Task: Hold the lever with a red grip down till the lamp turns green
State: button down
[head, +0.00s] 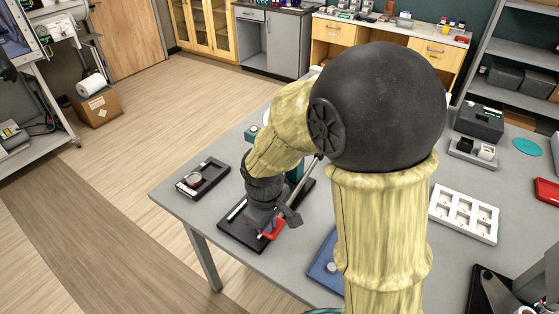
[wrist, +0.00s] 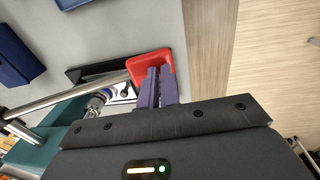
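The lever's red grip (head: 273,229) is at the near end of its metal shaft (head: 308,168), above a black base (head: 237,232). In the wrist view the red grip (wrist: 148,64) lies right at the tips of my gripper (wrist: 159,72). The two purple-grey fingers are close together and overlap the grip in the picture. They look shut, with the grip beyond their tips, not between them; contact is not certain. The teal post (wrist: 35,152) stands at the shaft's other end. I cannot make out a lit lamp or its colour; my arm hides part of the device.
A black tray with a round dish (head: 203,178) lies left of the device. A blue item (head: 326,264) and a white compartment tray (head: 464,213) lie to the right. The table's left edge (head: 183,214) is close to the device.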

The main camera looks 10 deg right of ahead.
jog(key=shift+s+d+f, duration=0.15)
jog(key=shift+s+f, duration=0.35)
jog(key=shift+f, duration=0.15)
jog(key=shift+w+r+p, duration=0.25)
jog(key=shift+r+p, duration=0.4)
jog(key=shift+p, duration=0.05)
notch_tip(320, 180, up, 14)
jog(key=s+a+p, duration=0.1)
jog(key=s+a, duration=0.1)
jog(key=shift+s+a+f, duration=0.25)
jog(key=shift+s+a, duration=0.05)
jog(key=shift+a, duration=0.1)
